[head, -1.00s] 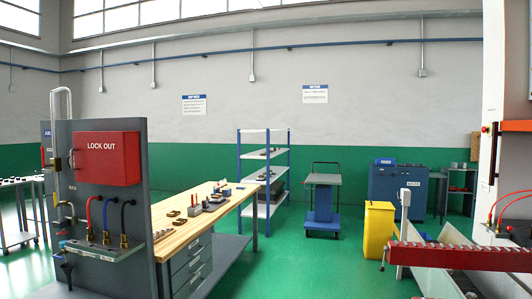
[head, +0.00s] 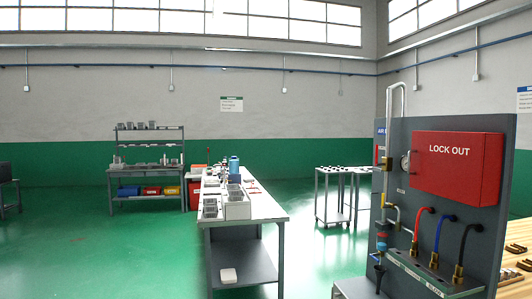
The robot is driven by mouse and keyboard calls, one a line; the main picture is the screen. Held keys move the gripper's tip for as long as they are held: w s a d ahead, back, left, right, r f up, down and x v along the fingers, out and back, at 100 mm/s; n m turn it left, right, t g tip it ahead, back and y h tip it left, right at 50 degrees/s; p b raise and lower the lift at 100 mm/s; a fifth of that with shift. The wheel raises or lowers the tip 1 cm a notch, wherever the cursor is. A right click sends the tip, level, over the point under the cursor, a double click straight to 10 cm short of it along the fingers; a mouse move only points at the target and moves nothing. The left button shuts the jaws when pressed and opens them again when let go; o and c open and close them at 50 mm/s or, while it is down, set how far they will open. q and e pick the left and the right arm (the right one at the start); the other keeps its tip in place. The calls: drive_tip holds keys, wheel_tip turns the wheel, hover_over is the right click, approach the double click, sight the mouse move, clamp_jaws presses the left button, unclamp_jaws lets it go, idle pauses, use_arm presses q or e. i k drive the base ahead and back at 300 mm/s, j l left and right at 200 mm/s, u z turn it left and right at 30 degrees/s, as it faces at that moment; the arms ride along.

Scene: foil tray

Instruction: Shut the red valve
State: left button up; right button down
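A grey upright panel (head: 448,140) stands at the right in the head view. It carries a red LOCK OUT box (head: 457,168), a silver pipe (head: 402,100) and a small round gauge (head: 405,162). A small red part (head: 377,155) shows at the panel's left edge, and a red and blue fitting (head: 382,241) sits lower down. I cannot tell whether either is the red valve or how its handle is set. Red (head: 418,222), blue (head: 438,232) and black (head: 465,240) hoses rise from a manifold ledge (head: 425,275). Neither of my grippers is in view.
A long white-topped workbench (head: 262,208) with grey bins stands in the middle. A shelf bench (head: 147,175) with coloured bins is at the back left. A small cart (head: 335,195) stands behind the panel. A wooden bench top (head: 515,275) is at far right. Green floor is open at left.

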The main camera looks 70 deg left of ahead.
sight(377, 155)
drive_tip(key=i+j+u, duration=0.4)
drive_tip(key=j, duration=0.25)
drive_tip(key=i+j+u, duration=0.4)
drive_tip(key=i+j, duration=0.15)
drive_tip(key=i+j+u, duration=0.4)
drive_tip(key=i, duration=0.15)
drive_tip(key=i+j, duration=0.2)
drive_tip(key=i, duration=0.25)
drive_tip(key=i+j, duration=0.25)
drive_tip(key=i, duration=0.2)
